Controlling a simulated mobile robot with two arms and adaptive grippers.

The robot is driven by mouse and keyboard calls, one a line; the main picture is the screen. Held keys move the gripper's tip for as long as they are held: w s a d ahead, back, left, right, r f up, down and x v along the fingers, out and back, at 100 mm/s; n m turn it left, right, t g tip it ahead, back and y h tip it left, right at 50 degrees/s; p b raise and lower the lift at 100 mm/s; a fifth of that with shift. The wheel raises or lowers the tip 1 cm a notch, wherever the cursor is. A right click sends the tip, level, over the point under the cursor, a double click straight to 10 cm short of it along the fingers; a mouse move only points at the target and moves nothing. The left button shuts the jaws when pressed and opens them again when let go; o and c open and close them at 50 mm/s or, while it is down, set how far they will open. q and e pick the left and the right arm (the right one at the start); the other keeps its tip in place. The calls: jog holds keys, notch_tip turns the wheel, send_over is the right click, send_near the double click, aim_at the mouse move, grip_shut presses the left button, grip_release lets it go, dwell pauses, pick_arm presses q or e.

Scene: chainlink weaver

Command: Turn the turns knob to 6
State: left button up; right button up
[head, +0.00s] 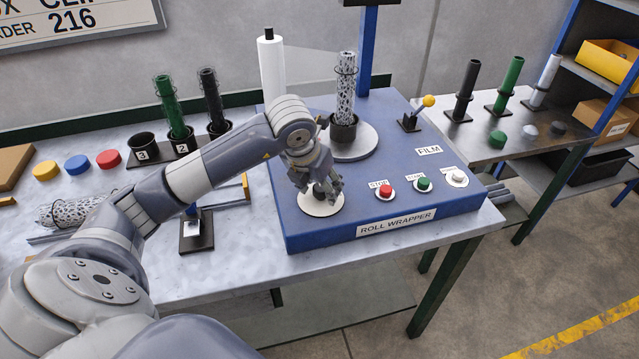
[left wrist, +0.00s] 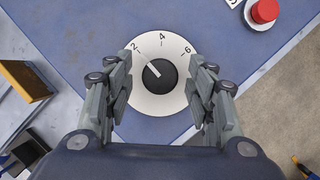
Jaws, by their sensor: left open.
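The turns knob (left wrist: 161,80) is a dark round knob on a white dial (left wrist: 146,104) marked 2, 4 and 6. Its white pointer line aims up and left at the 2. In the head view the dial (head: 316,209) lies at the front left of the blue roll wrapper (head: 300,235), and my gripper partly covers the knob. My left gripper (left wrist: 162,95) is open above the dial, with one finger on each side of the knob and visible gaps between. My right gripper is not in view.
A red button (left wrist: 265,10), a green button (head: 424,184) and a white button (head: 457,177) sit right of the dial. A turntable (head: 352,146) with a wrapped roll (head: 345,85) stands behind. A black stand (head: 197,240) is left of the wrapper.

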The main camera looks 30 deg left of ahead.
pick_arm(q)
jog(key=c, duration=1.1)
jog(key=shift+o, duration=0.2)
jog(key=shift+f, duration=0.1)
